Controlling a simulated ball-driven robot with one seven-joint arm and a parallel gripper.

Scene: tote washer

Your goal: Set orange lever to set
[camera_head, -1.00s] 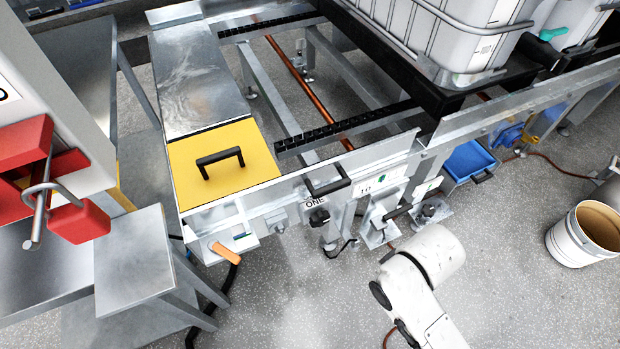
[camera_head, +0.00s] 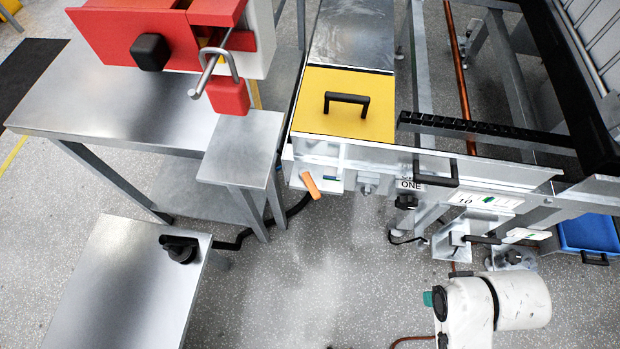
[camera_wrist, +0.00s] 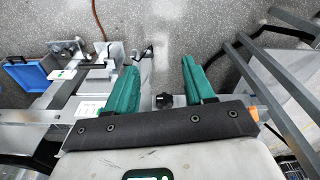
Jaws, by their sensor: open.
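The orange lever (camera_head: 310,185) sticks out of a small bracket on the front of the metal frame, below the yellow panel; it slants down to the right. In the wrist view a small orange piece (camera_wrist: 253,113), seemingly the lever, shows just right of my gripper's dark mount, partly hidden. My gripper (camera_wrist: 160,80) has two green fingers spread wide apart with nothing between them. It is apart from the lever. No "set" marking can be read.
A black knob (camera_head: 405,202) labelled ONE sits right of the lever. The yellow panel (camera_head: 345,103) has a black handle. A small steel shelf (camera_head: 241,150) and a lower steel table (camera_head: 150,285) stand left. A blue bin (camera_head: 588,235) is at right. Floor in front is open.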

